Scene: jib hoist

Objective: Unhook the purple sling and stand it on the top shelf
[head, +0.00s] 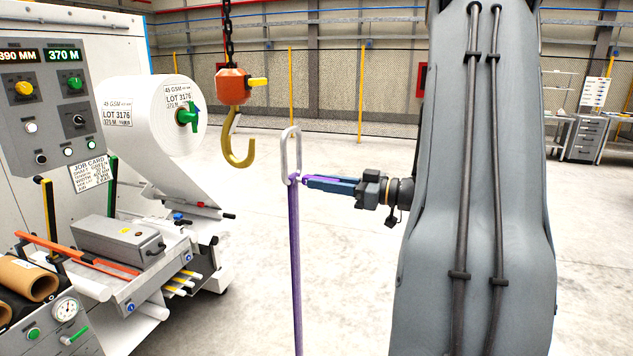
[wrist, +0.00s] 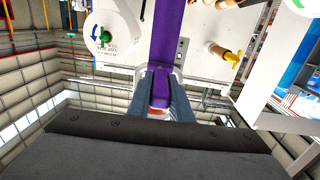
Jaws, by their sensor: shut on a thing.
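The purple sling (head: 295,265) hangs straight down from my gripper (head: 306,181), with a grey metal link (head: 291,150) upright at its top. My gripper is shut on the sling just below the link. In the wrist view the purple strap (wrist: 175,40) runs between the two fingers (wrist: 160,95). The yellow hook (head: 240,152) hangs to the left of the link, under an orange hoist block (head: 233,87). The hook is empty and apart from the link. The sling's lower end is cut off by the frame. I cannot make out the top shelf.
A machine with a white paper roll (head: 155,120) and a control panel (head: 45,105) stands at the left. A dark chain (head: 228,35) holds the hoist block. Grey drawers (head: 585,138) stand far back right. The floor behind the sling is clear.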

